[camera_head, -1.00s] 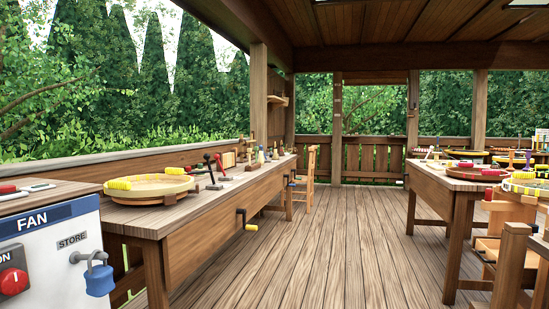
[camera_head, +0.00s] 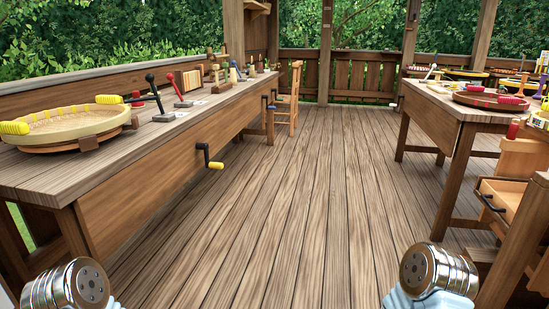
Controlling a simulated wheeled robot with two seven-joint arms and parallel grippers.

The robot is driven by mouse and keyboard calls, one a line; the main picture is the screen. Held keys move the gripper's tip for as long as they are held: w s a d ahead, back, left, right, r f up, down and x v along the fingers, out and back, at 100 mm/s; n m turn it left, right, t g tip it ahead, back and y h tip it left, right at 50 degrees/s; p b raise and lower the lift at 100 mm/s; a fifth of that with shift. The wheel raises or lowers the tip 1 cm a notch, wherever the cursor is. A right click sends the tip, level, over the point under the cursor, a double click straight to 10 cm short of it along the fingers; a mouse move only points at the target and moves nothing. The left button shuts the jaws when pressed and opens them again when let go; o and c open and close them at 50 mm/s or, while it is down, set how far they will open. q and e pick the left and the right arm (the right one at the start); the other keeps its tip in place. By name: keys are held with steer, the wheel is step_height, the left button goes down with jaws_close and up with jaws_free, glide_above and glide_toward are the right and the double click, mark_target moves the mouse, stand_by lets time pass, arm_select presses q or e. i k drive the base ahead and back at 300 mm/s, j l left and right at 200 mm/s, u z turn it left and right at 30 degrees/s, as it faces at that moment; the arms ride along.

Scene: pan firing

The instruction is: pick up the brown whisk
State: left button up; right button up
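I cannot make out a brown whisk for certain in the head view. Several small brown items (camera_head: 215,76) stand toward the far end of the left workbench (camera_head: 150,147), too small to name surely. Metal-ended parts of my two arms show at the bottom left and bottom right edges. No fingers of either gripper are visible, so I cannot see whether they hold anything.
A round shallow basket (camera_head: 75,128) with yellow grips sits on the left workbench near two levers. A yellow-handled crank (camera_head: 215,165) juts from its front. A wooden chair (camera_head: 288,98) stands beyond. The right workbench (camera_head: 440,112) holds trays. The plank floor (camera_head: 300,190) between is clear.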

mark_target(260, 70)
steer(key=i+l+z, duration=0.3)
steer(key=i, duration=0.55)
steer(key=i+z, duration=0.25)
steer(key=i, duration=1.8)
steer(key=i+l, duration=0.1)
steer(key=i, duration=1.1)
steer(key=i+u, duration=0.1)
steer(key=i, duration=1.15)
steer(key=i+l, duration=0.15)
steer(key=i, duration=1.05)
steer(key=i+l+u, duration=0.1)
steer(key=i+u, duration=0.35)
steer(key=i+l+u, duration=0.25)
steer(key=i+u, duration=0.2)
steer(key=i+l+u, duration=0.3)
steer(key=u, duration=0.15)
steer(key=i+l+u, duration=0.25)
steer(key=l+u, duration=0.2)
steer(key=l, duration=0.15)
